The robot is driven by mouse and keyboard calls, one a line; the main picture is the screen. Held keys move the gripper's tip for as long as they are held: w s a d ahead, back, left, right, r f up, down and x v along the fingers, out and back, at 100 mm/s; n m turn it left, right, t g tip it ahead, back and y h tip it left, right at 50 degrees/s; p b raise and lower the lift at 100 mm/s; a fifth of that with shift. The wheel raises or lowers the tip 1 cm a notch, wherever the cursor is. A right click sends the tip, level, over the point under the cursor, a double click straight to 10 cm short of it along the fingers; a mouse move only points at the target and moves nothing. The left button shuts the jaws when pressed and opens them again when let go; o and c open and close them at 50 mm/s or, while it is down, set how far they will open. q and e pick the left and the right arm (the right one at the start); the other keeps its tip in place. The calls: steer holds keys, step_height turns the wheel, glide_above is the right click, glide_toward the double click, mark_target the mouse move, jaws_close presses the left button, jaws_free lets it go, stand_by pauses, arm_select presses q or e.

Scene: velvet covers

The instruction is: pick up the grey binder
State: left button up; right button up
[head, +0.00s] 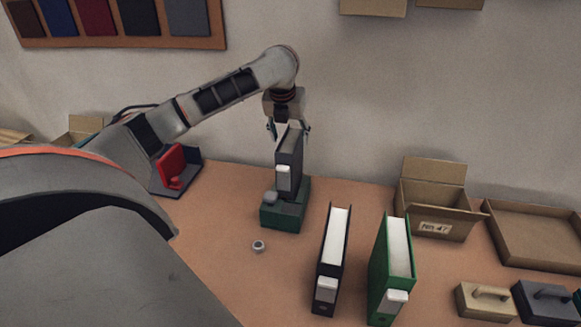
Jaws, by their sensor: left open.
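The grey binder (289,157) stands upright on or in a small green block-like stand (281,217) near the middle of the table. It is dark grey with a pale label on its spine. My left gripper (290,129) points down at the binder's top from above, with one finger to each side. It is open; I cannot tell whether either finger touches the binder. My right gripper is not in view.
A black binder (323,282) and a green binder (379,278) stand in front to the right. An open cardboard box (430,213) and a tray (540,235) are farther right. A small round piece (258,246) lies near the stand. A red item (172,165) is at the left.

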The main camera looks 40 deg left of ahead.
mark_target(290, 138)
arm_select(q)
steer(key=shift+x, duration=1.7)
steer(key=shift+w+a, duration=0.1)
steer(key=shift+f, duration=0.2)
steer(key=shift+c, duration=0.5)
jaws_close()
